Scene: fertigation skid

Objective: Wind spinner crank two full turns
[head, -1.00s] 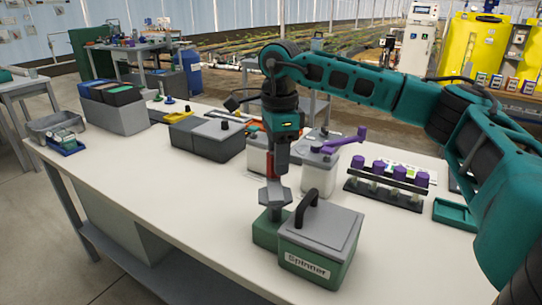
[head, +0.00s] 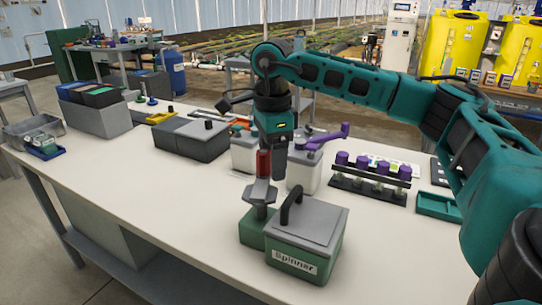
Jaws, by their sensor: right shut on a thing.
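The spinner (head: 305,238) is a green box with a grey lid, a black carrying handle and a "Spinner" label, standing on the white bench. At its left is a green block with a grey crank plate (head: 260,189) on top. A red crank grip (head: 263,162) stands up above the plate. My right gripper (head: 269,164) points down from above and is shut on the red grip; its fingers are small and partly merge with the grip. My left gripper is not in view.
Behind the gripper stand white containers (head: 304,173), one with a purple lever (head: 325,136). A rack with purple-capped vials (head: 370,181) and a green tray (head: 438,206) are to the right. A dark grey box (head: 203,140) is at back left. The bench's front left is clear.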

